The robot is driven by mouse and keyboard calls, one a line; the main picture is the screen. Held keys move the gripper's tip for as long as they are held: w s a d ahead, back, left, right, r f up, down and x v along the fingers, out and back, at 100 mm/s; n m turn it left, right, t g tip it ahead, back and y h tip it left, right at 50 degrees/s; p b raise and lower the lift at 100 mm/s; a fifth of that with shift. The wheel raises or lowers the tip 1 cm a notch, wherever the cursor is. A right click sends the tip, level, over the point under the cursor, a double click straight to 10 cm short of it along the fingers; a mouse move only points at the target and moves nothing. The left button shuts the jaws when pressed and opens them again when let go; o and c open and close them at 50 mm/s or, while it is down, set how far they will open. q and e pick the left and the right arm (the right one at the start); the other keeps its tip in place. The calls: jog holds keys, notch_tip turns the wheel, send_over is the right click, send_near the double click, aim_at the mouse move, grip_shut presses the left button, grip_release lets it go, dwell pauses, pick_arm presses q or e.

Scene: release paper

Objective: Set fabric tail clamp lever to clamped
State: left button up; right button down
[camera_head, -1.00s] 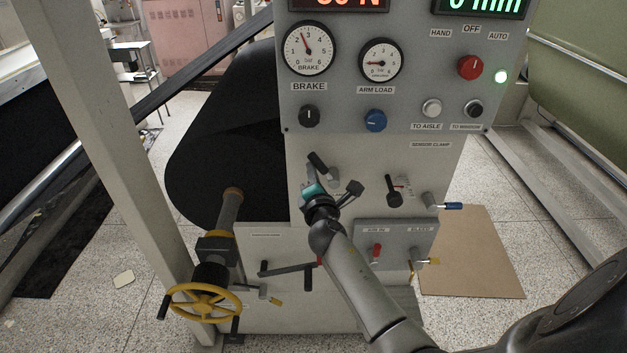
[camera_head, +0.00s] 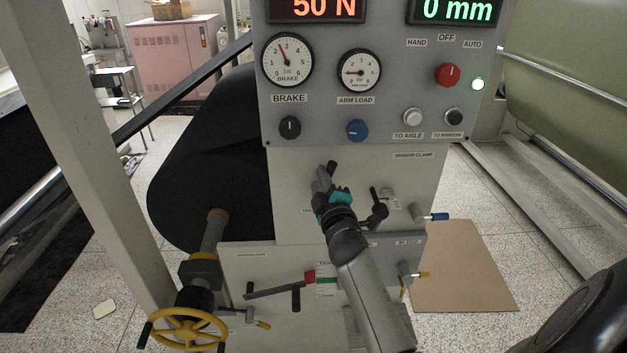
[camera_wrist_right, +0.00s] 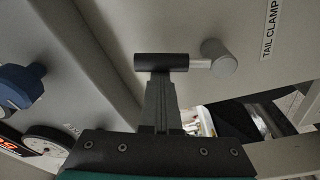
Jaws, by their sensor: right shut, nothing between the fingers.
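The tail clamp lever has a black cylindrical handle (camera_wrist_right: 161,62) on a silver shaft and a round grey hub (camera_wrist_right: 218,57), beside a TAIL CLAMP label (camera_wrist_right: 270,28) in the right wrist view. In the head view its dark handle (camera_head: 331,168) shows on the pale panel, partly hidden by my gripper. My right gripper (camera_wrist_right: 160,88) is shut and empty; its fingertips are at the handle's underside in the wrist view, and I cannot tell whether they touch. In the head view the right gripper (camera_head: 328,184) is just below the handle. My left gripper is not in view.
The control panel above has a BRAKE gauge (camera_head: 287,60), a blue knob (camera_head: 357,130) and a red switch (camera_head: 448,74). Another lever (camera_head: 378,205) is close to the right of my gripper. A yellow handwheel (camera_head: 183,329) is lower left. A black roll (camera_head: 210,165) stands left.

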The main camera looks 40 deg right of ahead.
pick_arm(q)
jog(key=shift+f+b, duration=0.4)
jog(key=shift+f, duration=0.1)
pick_arm(e)
jog(key=shift+s+d+f+m+h, duration=0.3)
jog(key=shift+d+m, duration=0.35)
jog(key=shift+m, duration=0.6)
jog(key=shift+s+d+f+m+h, duration=0.1)
jog(key=shift+s+d+f+m, duration=0.35)
jog(key=shift+m, duration=0.8)
jog(key=shift+d+r, duration=0.1)
jog(key=shift+d, duration=0.05)
jog(key=shift+r, duration=0.1)
